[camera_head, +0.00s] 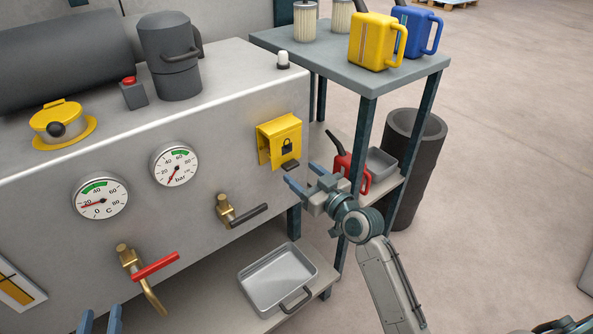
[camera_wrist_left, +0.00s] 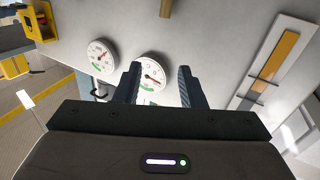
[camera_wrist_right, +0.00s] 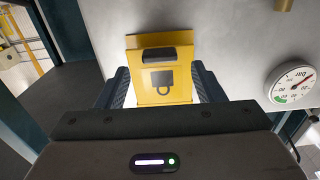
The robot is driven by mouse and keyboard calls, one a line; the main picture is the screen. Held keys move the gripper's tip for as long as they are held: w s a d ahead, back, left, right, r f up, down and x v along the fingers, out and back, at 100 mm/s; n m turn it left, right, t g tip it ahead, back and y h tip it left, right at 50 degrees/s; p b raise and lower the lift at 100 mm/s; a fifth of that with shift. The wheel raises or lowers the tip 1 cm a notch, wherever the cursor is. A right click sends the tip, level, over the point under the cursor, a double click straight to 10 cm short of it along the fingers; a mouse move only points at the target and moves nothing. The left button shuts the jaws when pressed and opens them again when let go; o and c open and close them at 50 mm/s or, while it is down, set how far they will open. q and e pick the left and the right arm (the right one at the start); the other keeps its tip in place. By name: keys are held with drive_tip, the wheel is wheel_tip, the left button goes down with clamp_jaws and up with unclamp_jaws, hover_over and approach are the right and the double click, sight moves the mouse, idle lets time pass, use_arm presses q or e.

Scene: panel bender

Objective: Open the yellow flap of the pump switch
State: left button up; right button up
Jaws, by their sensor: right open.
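The yellow flap (camera_head: 279,140) of the pump switch is on the grey machine's front, near its right end. It bears a dark padlock sign and a dark tab (camera_head: 291,165) at its lower edge. It hangs down and looks shut; the switch behind it is hidden. In the right wrist view the flap (camera_wrist_right: 146,92) appears upside down, framed between the fingers, with the tab (camera_wrist_right: 158,53). My right gripper (camera_head: 303,176) is open and empty, just below and in front of the flap, apart from it. My left gripper (camera_head: 101,312) is open and empty at the lower left, facing the gauges.
Two round gauges (camera_head: 175,165) and two brass valves, one with a red handle (camera_head: 156,266) and one with a dark handle (camera_head: 250,215), are left of and below the flap. A metal tray (camera_head: 250,285) lies below. A shelf table (camera_head: 405,75) with cans stands at the right.

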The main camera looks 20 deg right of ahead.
sight(294, 167)
use_arm(q)
drive_tip(key=shift+w+r+t, duration=0.1)
drive_tip(key=shift+r+t, duration=0.2)
drive_tip(key=shift+r, duration=0.25)
use_arm(e)
drive_tip(key=shift+x, duration=1.6)
drive_tip(key=shift+c, duration=0.2)
